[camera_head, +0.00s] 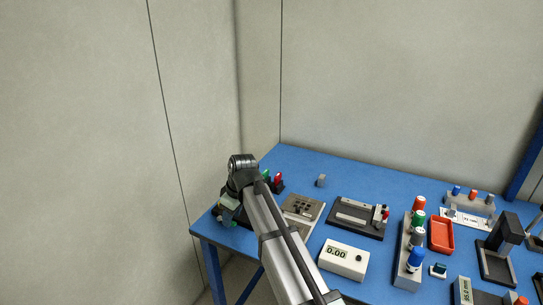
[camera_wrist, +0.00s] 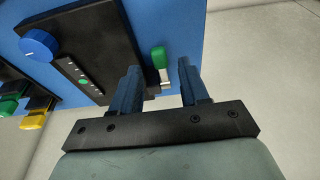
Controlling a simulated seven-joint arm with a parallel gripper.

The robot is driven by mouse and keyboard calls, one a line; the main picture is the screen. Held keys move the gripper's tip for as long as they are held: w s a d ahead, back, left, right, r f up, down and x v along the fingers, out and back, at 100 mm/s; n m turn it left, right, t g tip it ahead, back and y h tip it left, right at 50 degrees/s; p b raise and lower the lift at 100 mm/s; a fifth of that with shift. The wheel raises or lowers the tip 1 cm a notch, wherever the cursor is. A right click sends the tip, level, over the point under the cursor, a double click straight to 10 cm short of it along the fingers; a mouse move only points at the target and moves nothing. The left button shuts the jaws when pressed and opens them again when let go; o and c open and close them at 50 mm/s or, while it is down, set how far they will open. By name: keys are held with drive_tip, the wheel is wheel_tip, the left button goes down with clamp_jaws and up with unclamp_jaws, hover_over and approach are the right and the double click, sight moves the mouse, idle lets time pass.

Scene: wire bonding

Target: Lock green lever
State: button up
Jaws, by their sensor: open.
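The green lever (camera_wrist: 158,58) shows in the wrist view, a green cap on a pale stem beside a black panel (camera_wrist: 95,45). My gripper (camera_wrist: 160,66) is open, with one dark blue finger on each side of the lever. Gaps show between the lever and both fingers, and I cannot see contact. In the head view my gripper (camera_head: 228,208) is at the table's left corner, and my arm hides most of what is under it.
The panel carries a blue knob (camera_wrist: 39,43). Green (camera_wrist: 12,98) and yellow (camera_wrist: 35,115) parts lie left of it. On the blue table (camera_head: 310,160) stand a white 0.00 meter (camera_head: 344,259), a red tray (camera_head: 441,235) and a bottle rack (camera_head: 405,275). A wall stands left.

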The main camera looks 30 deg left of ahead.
drive_tip(key=a+h, duration=0.1)
drive_tip(key=r+h, duration=0.1)
drive_tip(key=shift+a+r+h, duration=0.15)
drive_tip(key=shift+a+h, duration=0.2)
drive_tip(key=shift+h, duration=0.05)
wheel_tip(320, 180, up, 13)
drive_tip(key=w+d+r+m+t+h, duration=0.1)
drive_tip(key=w+d+r+t+h, duration=0.1)
drive_tip(key=w+d+t, duration=0.3)
drive_tip(key=w+d+r+m+t+h, duration=0.1)
drive_tip(key=w+d+r+t+h, duration=0.1)
drive_tip(key=w+d+t, duration=0.3)
drive_tip(key=shift+w+m+t+h, duration=0.3)
drive_tip(key=shift+w+m+t, duration=0.1)
drive_tip(key=shift+w+t, duration=0.55)
drive_tip(key=shift+w, duration=0.1)
